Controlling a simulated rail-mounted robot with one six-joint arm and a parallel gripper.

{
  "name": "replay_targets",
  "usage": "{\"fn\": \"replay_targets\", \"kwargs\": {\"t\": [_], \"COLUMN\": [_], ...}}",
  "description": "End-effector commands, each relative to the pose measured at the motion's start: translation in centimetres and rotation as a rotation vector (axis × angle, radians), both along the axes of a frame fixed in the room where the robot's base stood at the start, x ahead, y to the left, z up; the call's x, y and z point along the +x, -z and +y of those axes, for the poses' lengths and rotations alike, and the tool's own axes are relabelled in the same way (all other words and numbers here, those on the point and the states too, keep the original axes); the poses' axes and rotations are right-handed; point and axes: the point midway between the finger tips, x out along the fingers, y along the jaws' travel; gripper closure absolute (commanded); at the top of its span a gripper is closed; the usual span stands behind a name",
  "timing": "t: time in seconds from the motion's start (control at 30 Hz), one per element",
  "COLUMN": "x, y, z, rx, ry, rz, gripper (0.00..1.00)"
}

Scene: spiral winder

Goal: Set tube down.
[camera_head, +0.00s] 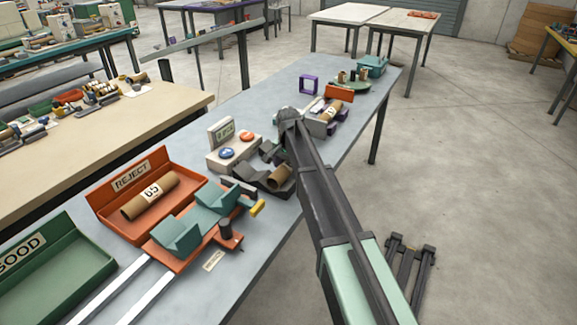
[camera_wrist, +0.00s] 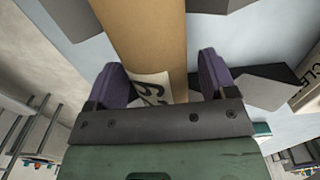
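A brown cardboard tube (camera_wrist: 150,38) with a white number label fills the middle of the wrist view, running up to the top edge. The purple fingers of my gripper (camera_wrist: 163,68) stand one on each side of it. A narrow gap shows between the tube and the right finger; contact at the left finger is unclear. In the head view my arm hides the gripper. A short brown tube end (camera_head: 280,178) shows beside the dark cradle (camera_head: 248,175) there, and a labelled tube (camera_head: 332,111) lies further back. I cannot tell which is the one between my fingers.
An orange REJECT tray (camera_head: 112,193) holds another labelled tube (camera_head: 150,196). A green GOOD tray (camera_head: 62,262) is at lower left. A teal-and-orange fixture (camera_head: 198,225) and a button box (camera_head: 222,160) stand near the cradle. Table (camera_head: 345,150) space is clear along the right edge.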

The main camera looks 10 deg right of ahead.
Motion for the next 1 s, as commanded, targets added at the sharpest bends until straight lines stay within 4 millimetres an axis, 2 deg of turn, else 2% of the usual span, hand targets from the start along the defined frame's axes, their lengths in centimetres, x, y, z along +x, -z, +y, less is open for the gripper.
{"fn": "replay_targets", "kwargs": {"t": [0.27, 0.37, 0.47, 0.6, 0.73, 0.83, 1.0], "x": [0.0, 0.0, 0.0, 0.0, 0.0, 0.0, -0.1], "y": [-0.7, -2.2, -4.6, -8.6, -11.7, -13.0, -13.0], "z": [0.0, 0.0, 0.0, 0.0, 0.0, 0.0, 0.0], "rx": [0.0, 0.0, 0.0, 0.0, 0.0, 0.0, 0.0], "ry": [0.0, 0.0, 0.0, 0.0, 0.0, 0.0, -0.002], "rz": [0.0, 0.0, 0.0, 0.0, 0.0, 0.0, 0.0], "gripper": [0.22, 0.22, 0.22, 0.22, 0.22, 0.22, 0.22]}}
